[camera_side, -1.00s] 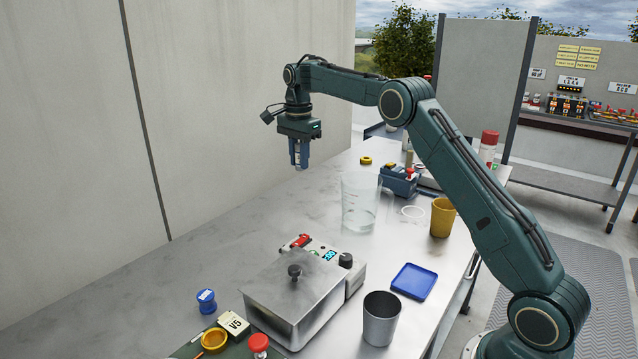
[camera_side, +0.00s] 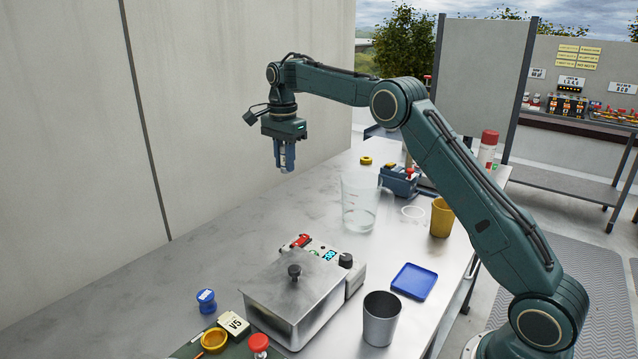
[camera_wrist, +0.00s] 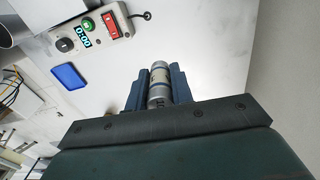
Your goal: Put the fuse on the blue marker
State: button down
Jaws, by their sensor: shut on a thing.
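My gripper (camera_side: 285,166) is shut on the fuse, a silver cylinder with dark print and a blue band. The fuse (camera_wrist: 160,90) lies between the two dark blue fingers in the wrist view. In the side view it is mostly hidden by the fingers. The gripper hangs high above the far left part of the steel bench. A flat blue square with a low rim (camera_side: 414,281), the only thing resembling the blue marker, lies empty near the right edge. It also shows in the wrist view (camera_wrist: 68,76), left of the gripper.
A metal box with a knob (camera_side: 293,297) and a control unit (camera_side: 352,272) stand mid-bench. A grey cup (camera_side: 381,320) stands near the blue square. A clear beaker (camera_side: 359,203) and yellow cup (camera_side: 441,218) stand farther back. The left bench is mostly clear.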

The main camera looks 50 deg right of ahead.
jog(key=a+r+n, duration=0.2)
jog(key=a, duration=1.4)
jog(key=r, duration=0.2)
send_over(205, 295)
jog(key=shift+a+f+n, duration=0.1)
jog(key=shift+n, duration=0.3)
jog(key=shift+f, duration=0.1)
notch_tip(205, 295, down, 20)
jog(key=shift+r, duration=0.1)
jog(key=c, duration=1.2)
grip_release()
jog(key=shift+f, duration=0.2)
jog(key=shift+r, duration=0.1)
